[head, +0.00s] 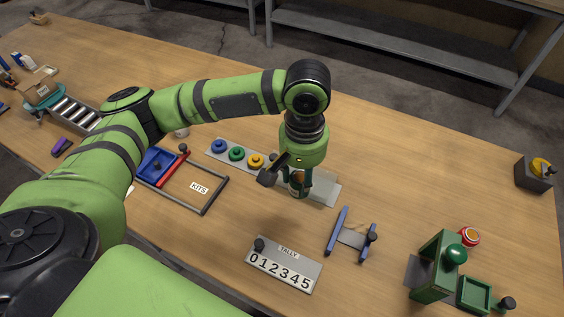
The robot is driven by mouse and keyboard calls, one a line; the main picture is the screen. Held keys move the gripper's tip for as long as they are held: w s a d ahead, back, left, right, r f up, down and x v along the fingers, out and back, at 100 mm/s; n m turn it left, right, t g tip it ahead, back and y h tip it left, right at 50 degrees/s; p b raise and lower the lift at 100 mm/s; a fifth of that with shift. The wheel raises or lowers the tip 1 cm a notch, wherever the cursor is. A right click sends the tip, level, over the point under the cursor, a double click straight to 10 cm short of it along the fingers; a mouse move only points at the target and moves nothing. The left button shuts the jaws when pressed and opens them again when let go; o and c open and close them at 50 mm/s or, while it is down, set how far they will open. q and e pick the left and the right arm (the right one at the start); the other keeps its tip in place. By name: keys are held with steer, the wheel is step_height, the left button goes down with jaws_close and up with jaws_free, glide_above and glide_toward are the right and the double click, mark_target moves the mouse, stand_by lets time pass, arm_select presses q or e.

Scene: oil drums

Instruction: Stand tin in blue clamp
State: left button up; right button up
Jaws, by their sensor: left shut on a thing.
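My left gripper (299,187) points down over the right part of a grey strip. It is shut on a small, mostly hidden thing, which looks like the tin (296,178); only a pale and brownish part shows between the dark green fingers. I cannot tell whether it touches the strip. The blue clamp (335,232) lies to the right and nearer, with two blue bars apart, a grey plate between them and a dark knob. Nothing stands between its bars. My right gripper is out of view.
The grey strip (325,189) carries blue, green and yellow round pieces. A tally counter board (284,264) lies in front. A green press (436,266) and a red-and-white can (469,236) stand at right. A KITS frame (216,195) lies at left. Table beyond the clamp is clear.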

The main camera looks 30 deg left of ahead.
arm_select(q)
steer(key=shift+s+d+f+n+b, duration=0.15)
steer(key=shift+d+f+n, duration=0.95)
steer(key=shift+d, duration=1.3)
steer(key=shift+s+d+f+n+b, duration=0.2)
steer(key=shift+d+f+n, duration=0.9)
steer(key=shift+d, duration=1.25)
steer(key=shift+s+d+f+n+b, duration=0.15)
steer(key=shift+d+f+n, duration=0.65)
steer(key=shift+d+n, duration=1.1)
steer(key=shift+d+m, duration=0.5)
steer(key=shift+r, duration=0.1)
steer(key=shift+p, duration=2.25)
steer(key=shift+f, duration=0.5)
